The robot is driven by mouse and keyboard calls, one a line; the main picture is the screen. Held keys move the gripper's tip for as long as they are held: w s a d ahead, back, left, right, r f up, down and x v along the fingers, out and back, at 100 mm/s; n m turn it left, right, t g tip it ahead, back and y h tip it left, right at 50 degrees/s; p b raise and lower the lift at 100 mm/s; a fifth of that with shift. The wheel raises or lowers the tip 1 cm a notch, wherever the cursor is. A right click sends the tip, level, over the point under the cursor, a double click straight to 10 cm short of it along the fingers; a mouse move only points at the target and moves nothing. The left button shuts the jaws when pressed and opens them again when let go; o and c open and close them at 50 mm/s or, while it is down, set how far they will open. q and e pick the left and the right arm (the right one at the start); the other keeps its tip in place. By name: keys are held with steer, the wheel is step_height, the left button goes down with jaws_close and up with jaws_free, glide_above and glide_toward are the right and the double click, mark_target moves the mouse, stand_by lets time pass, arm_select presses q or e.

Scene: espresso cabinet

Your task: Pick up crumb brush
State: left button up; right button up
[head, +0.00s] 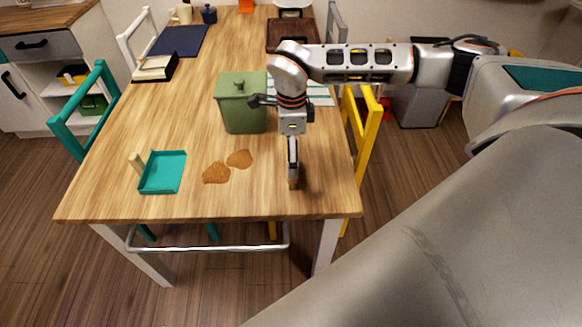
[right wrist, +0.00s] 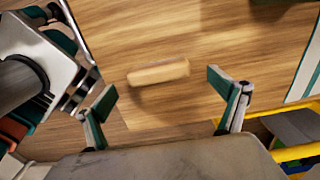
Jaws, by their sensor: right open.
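The crumb brush (head: 294,183), a small brown wooden piece, lies on the table near its front right edge, partly hidden by my right gripper in the head view. In the right wrist view its pale wooden top (right wrist: 158,73) lies crosswise on the table, ahead of and between the fingertips. My right gripper (head: 293,164) points down above the brush. In the right wrist view (right wrist: 163,93) its two fingers are wide apart with nothing between them. The brush's bristles cannot be made out. My left gripper is not in view.
A teal dustpan (head: 163,173) and two brown crumb patches (head: 215,172) lie left of the brush. A green canister (head: 240,110) stands behind, beside a striped cloth (head: 318,92). A yellow chair (head: 366,135) stands close at the right edge. Bare table lies between canister and crumbs.

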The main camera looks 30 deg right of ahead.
step_height(320, 180, down, 5)
steer(key=shift+s+a+r, duration=0.1)
steer(key=shift+a, duration=0.05)
steer(key=c, duration=1.2)
steer(key=shift+c, duration=0.2)
step_height(320, 180, up, 20)
steer(key=p, duration=0.1)
steer(key=o, duration=0.4)
steer(key=shift+c, duration=1.1)
